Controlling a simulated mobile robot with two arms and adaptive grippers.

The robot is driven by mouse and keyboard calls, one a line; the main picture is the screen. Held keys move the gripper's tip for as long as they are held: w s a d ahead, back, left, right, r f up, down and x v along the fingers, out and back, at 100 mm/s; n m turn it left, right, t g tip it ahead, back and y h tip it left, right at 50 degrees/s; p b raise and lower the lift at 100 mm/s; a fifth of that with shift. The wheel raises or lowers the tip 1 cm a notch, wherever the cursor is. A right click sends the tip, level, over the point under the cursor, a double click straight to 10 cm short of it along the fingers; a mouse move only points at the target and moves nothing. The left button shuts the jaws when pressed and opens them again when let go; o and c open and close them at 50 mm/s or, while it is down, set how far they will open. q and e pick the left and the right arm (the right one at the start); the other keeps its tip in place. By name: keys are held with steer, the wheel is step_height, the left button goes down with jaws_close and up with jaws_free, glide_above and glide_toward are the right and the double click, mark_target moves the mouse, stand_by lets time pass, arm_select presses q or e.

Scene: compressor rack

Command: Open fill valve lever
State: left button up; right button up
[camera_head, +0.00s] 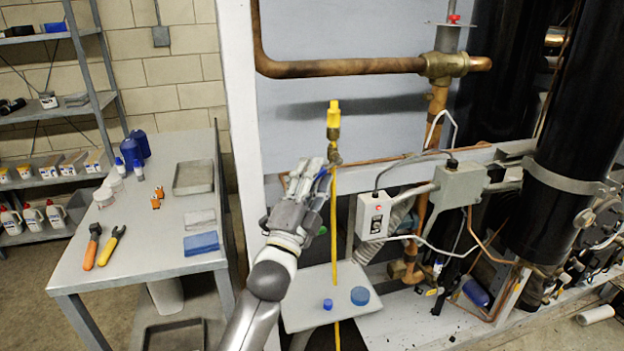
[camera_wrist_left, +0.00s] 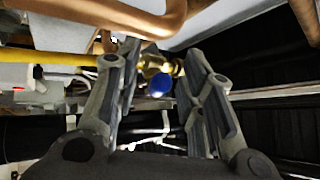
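A brass valve fitting (camera_head: 334,150) sits on an upright yellow hose (camera_head: 333,235), with a yellow piece (camera_head: 334,114) on top. My left gripper (camera_head: 318,172) is just below and left of the fitting and partly covers it. In the left wrist view, my left gripper's fingers (camera_wrist_left: 158,80) stand apart. The brass fitting (camera_wrist_left: 157,62) shows beyond and between them, with a rounded blue part (camera_wrist_left: 160,84) that looks like the end of the lever. I cannot tell whether a finger touches it. My right gripper is in neither view.
Copper pipe (camera_head: 340,68) runs above the fitting. Grey electrical boxes (camera_head: 375,215) and black cylinders (camera_head: 575,130) stand to the right. A low white shelf (camera_head: 305,312) holds blue caps. A metal table (camera_head: 165,250) with tools and bottles stands on the left.

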arm_select(q)
steer(key=v, duration=1.2)
